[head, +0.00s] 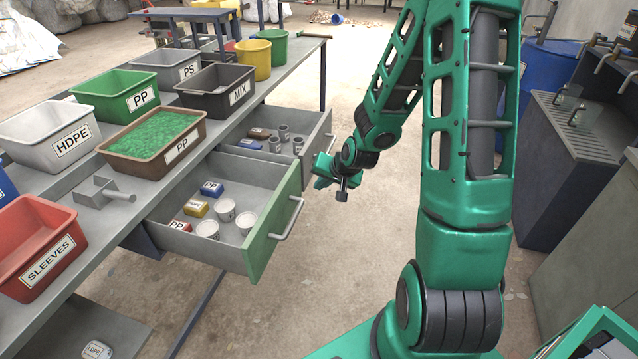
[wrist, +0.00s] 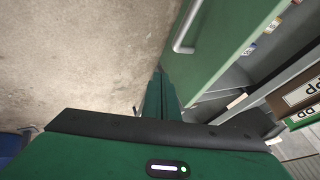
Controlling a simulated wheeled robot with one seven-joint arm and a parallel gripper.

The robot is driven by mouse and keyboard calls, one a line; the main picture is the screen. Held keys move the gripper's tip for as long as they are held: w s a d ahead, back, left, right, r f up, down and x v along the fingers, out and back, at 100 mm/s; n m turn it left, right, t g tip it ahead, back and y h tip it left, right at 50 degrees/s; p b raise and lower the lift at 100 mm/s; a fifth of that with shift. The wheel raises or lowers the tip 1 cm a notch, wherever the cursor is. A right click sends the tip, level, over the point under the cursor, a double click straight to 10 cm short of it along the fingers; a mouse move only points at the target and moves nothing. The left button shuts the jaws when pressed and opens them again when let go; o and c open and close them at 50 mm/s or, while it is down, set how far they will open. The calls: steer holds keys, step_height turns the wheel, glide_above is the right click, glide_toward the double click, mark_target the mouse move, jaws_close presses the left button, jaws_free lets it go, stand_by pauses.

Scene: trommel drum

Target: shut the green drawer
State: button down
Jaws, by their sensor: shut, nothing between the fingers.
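The green drawer (head: 273,234) stands pulled out from the workbench, its green front facing right. Its grey bar handle (head: 290,219) shows, and inside lie white cups (head: 226,210) and small labelled blocks (head: 196,208). In the wrist view the green front (wrist: 226,50) and the handle (wrist: 186,28) fill the upper middle. My gripper (head: 320,172) is shut and empty, just right of the far end of the drawer front. In the wrist view its closed fingers (wrist: 160,90) are beside the green front; I cannot tell whether they touch it.
Behind it, a grey drawer (head: 313,140) is also open, holding cups and blocks. Bare floor (head: 330,250) lies right of the drawers.

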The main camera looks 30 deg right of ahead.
steer(key=shift+w+a+f, duration=0.5)
steer(key=shift+w+f, duration=0.4)
steer(key=shift+w, duration=0.25)
steer(key=shift+w+a+f, duration=0.55)
steer(key=shift+w+f, duration=0.35)
steer(key=shift+w, duration=0.3)
steer(key=shift+w+a+f, duration=0.5)
steer(key=shift+w+f, duration=0.4)
steer(key=shift+w, duration=0.25)
